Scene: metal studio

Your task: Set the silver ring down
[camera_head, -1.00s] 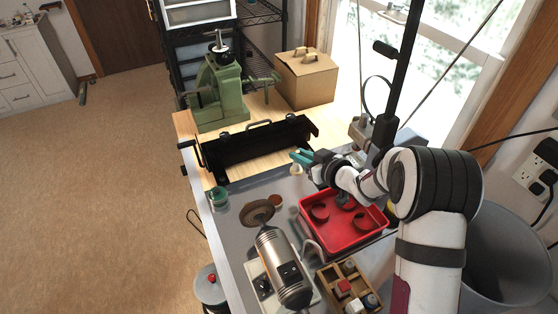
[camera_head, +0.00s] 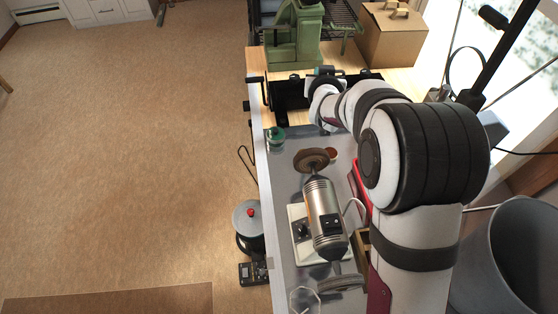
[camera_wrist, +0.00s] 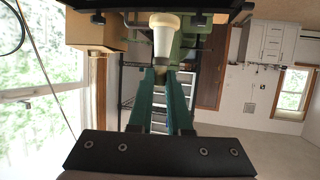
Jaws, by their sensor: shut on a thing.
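My gripper (camera_head: 326,71), with teal fingers, is over the black metal bender at the back of the bench. In the wrist view its fingertips (camera_wrist: 166,74) are close together on a small thing, taken to be the silver ring; its shape is too small and dark to make out. A cream cone-shaped stand (camera_wrist: 165,38) lies just beyond the fingertips in the wrist view, its narrow end towards them. I cannot tell whether the fingers touch it. In the head view the stand does not show.
The black bender (camera_head: 290,96) and green press (camera_head: 294,35) stand behind. A motor tool (camera_head: 324,215) with a brown wheel (camera_head: 311,160), a green jar (camera_head: 275,138) and a partly hidden red tray (camera_head: 359,191) are on the bench. A cardboard box (camera_head: 392,35) stands back right.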

